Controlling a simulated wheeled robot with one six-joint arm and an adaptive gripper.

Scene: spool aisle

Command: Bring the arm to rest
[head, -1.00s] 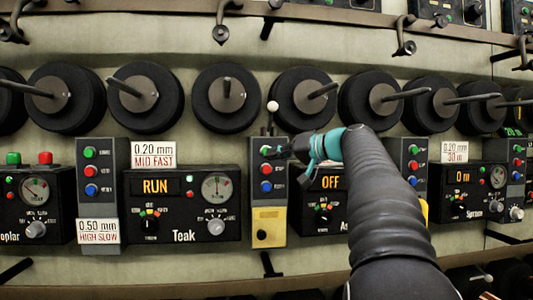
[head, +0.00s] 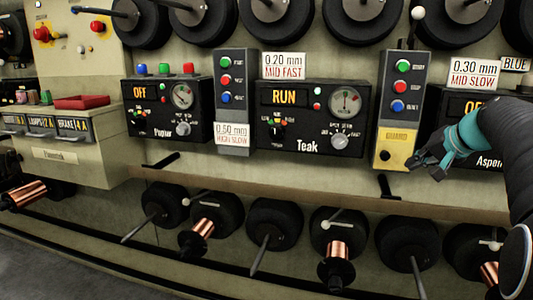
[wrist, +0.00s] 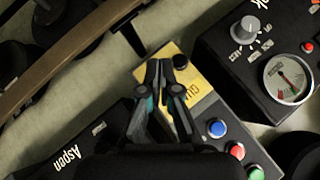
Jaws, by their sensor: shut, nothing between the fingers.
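My gripper (head: 432,168) shows at the right of the head view, on my black arm with a teal band. It is shut and empty. It is in front of the lower part of the grey button column beside Aspen, next to the yellow guard plate (head: 397,147). In the wrist view the closed fingertips (wrist: 160,63) overlap the yellow plate (wrist: 196,90); I cannot tell whether they touch it. The Aspen box (head: 482,108) is partly hidden behind my arm.
The Teak box (head: 308,118) reads RUN and the Poplar box (head: 166,110) reads OFF. A rail (head: 300,192) runs below, over copper spools (head: 337,250) and protruding rods. A red tray (head: 82,102) stands on the left cabinet. Grey floor (head: 40,265) is clear at lower left.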

